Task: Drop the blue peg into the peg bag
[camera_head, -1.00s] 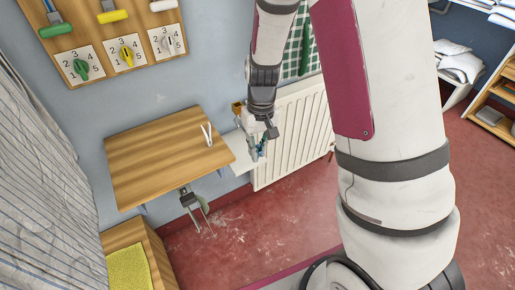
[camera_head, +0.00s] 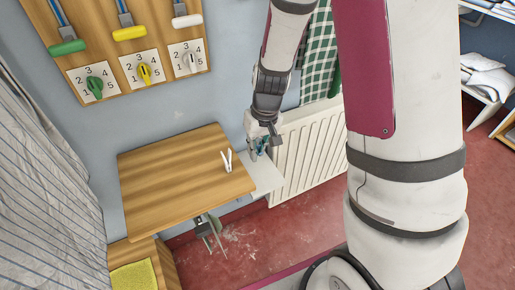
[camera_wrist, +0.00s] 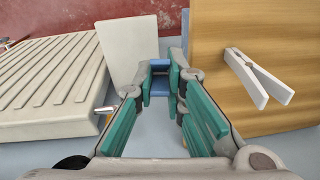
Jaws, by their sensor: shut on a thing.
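My gripper (camera_head: 260,146) is beside the right edge of the folding wooden table, near the white radiator. In the wrist view its teal-padded fingers (camera_wrist: 160,82) are closed around the blue peg (camera_wrist: 159,88), whose blue parts show between the fingertips. In the head view the peg is too small to tell clearly. A green checked cloth item (camera_head: 319,55) hangs on the wall above the radiator; I cannot tell whether it is the peg bag. No other clear bag shows.
A small white panel (camera_head: 265,177) lies beside the table, next to the radiator (camera_head: 309,150). A board with coloured handles and dials (camera_head: 125,45) is on the wall.

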